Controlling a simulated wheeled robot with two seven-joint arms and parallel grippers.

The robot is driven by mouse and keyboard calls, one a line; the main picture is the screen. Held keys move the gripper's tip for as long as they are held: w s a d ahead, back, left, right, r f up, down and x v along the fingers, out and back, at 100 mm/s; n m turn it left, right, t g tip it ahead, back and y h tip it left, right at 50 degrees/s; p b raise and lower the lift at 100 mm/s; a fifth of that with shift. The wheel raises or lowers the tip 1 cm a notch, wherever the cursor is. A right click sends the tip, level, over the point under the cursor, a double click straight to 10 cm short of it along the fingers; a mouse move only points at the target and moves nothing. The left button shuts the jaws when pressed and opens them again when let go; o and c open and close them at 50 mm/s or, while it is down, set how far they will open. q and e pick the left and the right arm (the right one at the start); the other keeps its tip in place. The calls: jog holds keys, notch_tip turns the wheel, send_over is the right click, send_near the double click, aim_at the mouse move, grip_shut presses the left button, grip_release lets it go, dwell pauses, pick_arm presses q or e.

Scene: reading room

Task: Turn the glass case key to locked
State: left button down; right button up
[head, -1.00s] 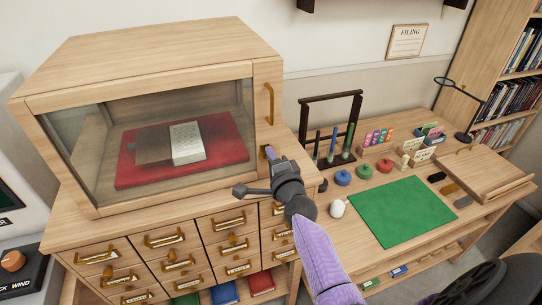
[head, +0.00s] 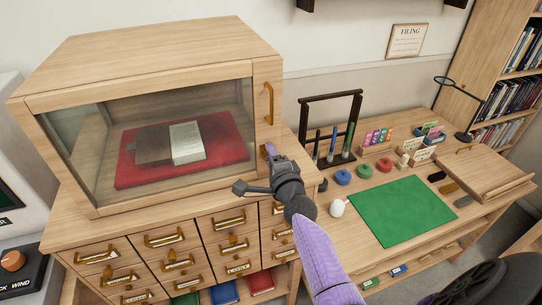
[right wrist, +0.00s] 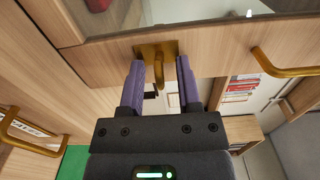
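The glass case (head: 150,140) stands on a drawer cabinet, its front closed, with an open book on a red cushion inside. In the right wrist view, the brass key (right wrist: 158,72) and its brass plate (right wrist: 168,48) are on the wooden frame of the case. My right gripper (right wrist: 160,66) is open, with one purple finger on each side of the key and its tips close to the plate. I cannot tell whether either finger touches the key. In the head view, my right gripper (head: 269,152) largely hides the lock. My left gripper is out of view.
A brass handle (head: 268,103) is above the lock on the case front; small drawers with brass pulls (head: 228,222) are below. To the right, a desk holds a green mat (head: 402,211), a rack (head: 331,98) and several small items. A white device (head: 12,150) stands at the left.

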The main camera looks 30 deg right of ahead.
jog(key=v, duration=1)
jog(key=shift+p, duration=0.45)
jog(key=shift+w+a, duration=0.1)
jog(key=s+a+f+n+g+y+b, duration=0.1)
jog(key=s+a+f+n+g+b, duration=0.25)
jog(key=f, duration=0.75)
jog(key=s+a+f+n+g+y+b, duration=0.2)
jog(key=f+n, duration=0.2)
jog(key=f, duration=0.6)
jog(key=s+a+f+n+g+y+b, duration=0.1)
jog(key=s+a+f+n+g+b, duration=0.15)
jog(key=f, duration=0.85)
jog(key=s+f+n+g+b, duration=0.4)
jog(key=s+f+n, duration=0.2)
jog(key=s+f, duration=0.4)
jog(key=s+f+n+g+b, duration=0.4)
jog(key=s+f+n, duration=0.3)
jog(key=s+f, duration=0.4)
jog(key=s+g, duration=0.1)
jog(key=s, duration=0.5)
jog(key=shift+a+n, duration=0.3)
